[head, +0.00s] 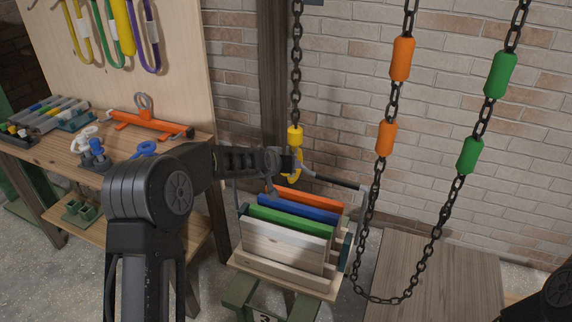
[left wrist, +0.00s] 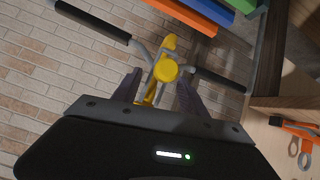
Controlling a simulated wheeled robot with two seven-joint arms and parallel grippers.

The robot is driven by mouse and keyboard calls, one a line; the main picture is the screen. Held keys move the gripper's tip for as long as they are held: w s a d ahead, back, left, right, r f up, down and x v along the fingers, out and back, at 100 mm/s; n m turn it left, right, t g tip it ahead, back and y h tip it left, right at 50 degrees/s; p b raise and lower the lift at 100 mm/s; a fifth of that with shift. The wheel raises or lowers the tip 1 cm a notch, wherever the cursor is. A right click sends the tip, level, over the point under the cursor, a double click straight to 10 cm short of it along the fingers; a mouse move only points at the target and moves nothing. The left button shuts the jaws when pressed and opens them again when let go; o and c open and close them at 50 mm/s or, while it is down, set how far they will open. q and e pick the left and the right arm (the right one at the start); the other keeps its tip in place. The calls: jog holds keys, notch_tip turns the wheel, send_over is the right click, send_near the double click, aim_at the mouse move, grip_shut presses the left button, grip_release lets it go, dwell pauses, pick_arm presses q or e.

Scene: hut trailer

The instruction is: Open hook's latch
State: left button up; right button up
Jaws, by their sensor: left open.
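A yellow hook (head: 294,138) hangs from a dark chain (head: 297,60) in the head view; its lower part is partly hidden by my left gripper (head: 276,172). In the left wrist view, the hook (left wrist: 166,70) shows between the two fingers of my left gripper (left wrist: 159,80), which is open with a finger on either side. I cannot tell whether either finger touches the hook, and the latch is hard to make out. A grey metal handle with black grips (left wrist: 92,19) crosses at the hook. My right gripper is out of view.
Below the hook stands a wooden rack (head: 270,256) with orange, blue, green and white boards. Chains with orange (head: 402,59) and green (head: 501,75) sleeves hang to the right. A workbench (head: 60,150) with tools is at left; a brick wall is behind.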

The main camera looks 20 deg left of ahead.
pick_arm(q)
jog(key=v, duration=0.7)
jog(key=shift+s+r, duration=0.15)
jog(key=shift+s, duration=0.05)
jog(key=shift+r, duration=0.1)
jog(key=s+d+f+g+h, duration=0.1)
jog(key=s+d+f, duration=0.3)
jog(key=s+f, duration=0.3)
jog(key=s+d+f+g, duration=0.2)
jog(key=s+d+f, duration=0.2)
jog(key=f, duration=0.5)
jog(key=s+d+f+g+h, duration=0.1)
jog(key=s+d+f, duration=0.3)
jog(key=s+f, duration=0.3)
jog(key=s+d+f+g, duration=0.2)
jog(key=s+f, duration=0.2)
jog(key=s, duration=0.4)
jog(key=s+d+f+g+h, duration=0.1)
jog(key=s+d+f+g, duration=0.1)
jog(key=s+f, duration=0.3)
jog(key=s+d+f+g, duration=0.2)
jog(key=s+d+f, duration=0.1)
jog(key=s, duration=0.8)
jog(key=shift+s+d+f, duration=0.2)
jog(key=shift+s+f, duration=0.05)
jog(key=shift+f, duration=0.4)
